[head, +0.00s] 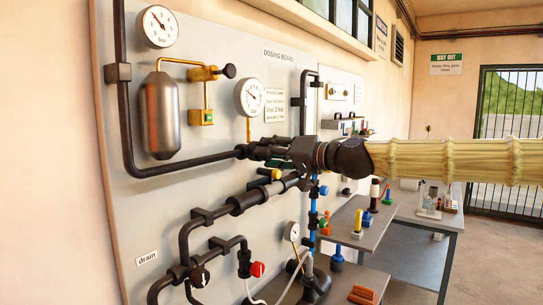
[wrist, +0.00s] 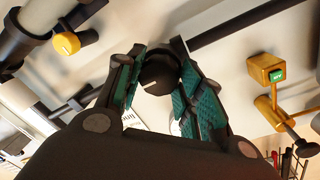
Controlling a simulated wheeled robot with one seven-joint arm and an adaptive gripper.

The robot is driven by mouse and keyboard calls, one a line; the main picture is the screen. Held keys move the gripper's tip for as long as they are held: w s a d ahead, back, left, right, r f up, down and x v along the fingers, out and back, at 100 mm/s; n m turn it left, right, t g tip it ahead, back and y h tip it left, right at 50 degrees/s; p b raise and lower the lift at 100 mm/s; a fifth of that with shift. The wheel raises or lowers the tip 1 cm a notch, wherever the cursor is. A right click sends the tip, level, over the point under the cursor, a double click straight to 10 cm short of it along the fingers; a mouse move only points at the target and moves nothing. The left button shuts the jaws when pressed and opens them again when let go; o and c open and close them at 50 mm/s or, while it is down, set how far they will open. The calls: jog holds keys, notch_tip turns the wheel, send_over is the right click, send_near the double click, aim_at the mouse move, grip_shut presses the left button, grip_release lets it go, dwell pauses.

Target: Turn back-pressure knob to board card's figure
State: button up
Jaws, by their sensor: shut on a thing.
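My gripper (head: 262,150) reaches in from the right in the head view and is at the dosing board (head: 135,205). In the wrist view its two teal-padded fingers (wrist: 158,82) are shut on a black round knob (wrist: 158,66), one pad on each side. A pale line marks the knob's face. In the head view the gripper hides the knob. The board card (head: 274,107) hangs above the gripper; "line 3 bar" can be read, the smaller lines are unclear. A round gauge (head: 249,97) is beside the card; its exact reading is too small to tell.
Another gauge (head: 158,26) and a steel vessel (head: 160,115) are at the upper left. Dark pipes (head: 190,235) run below the gripper, with a red knob (head: 257,269). A yellow knob (wrist: 67,43) shows in the wrist view. A shelf (head: 345,218) with small items stands right.

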dwell(0.3)
jog(key=o, duration=1)
jog(key=shift+o, duration=0.2)
jog(key=v, duration=1.2)
